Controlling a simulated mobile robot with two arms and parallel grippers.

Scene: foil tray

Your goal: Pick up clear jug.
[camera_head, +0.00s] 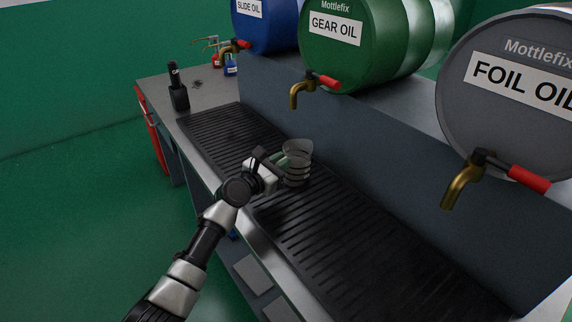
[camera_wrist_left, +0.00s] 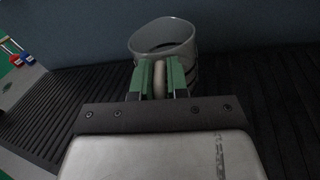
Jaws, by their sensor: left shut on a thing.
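The clear jug (camera_head: 298,163) is a see-through vessel with dark bands and a wide open top. It is upright at the dark slatted drip tray (camera_head: 340,240); whether its base touches the slats I cannot tell. My left gripper (camera_head: 281,163) reaches it from the left side in the head view. In the left wrist view the jug (camera_wrist_left: 165,38) stands just beyond the fingers. The green fingers of my left gripper (camera_wrist_left: 160,78) are shut on its pale upright handle (camera_wrist_left: 159,78). The jug's lower part is hidden behind the fingers there. My right gripper is not in view.
Gear oil (camera_head: 345,45), slide oil (camera_head: 266,22) and foil oil (camera_head: 520,90) drums with brass taps stand on the ledge behind. The foil oil tap (camera_head: 462,182) overhangs the tray. A black bottle (camera_head: 179,93) stands at the bench's left end.

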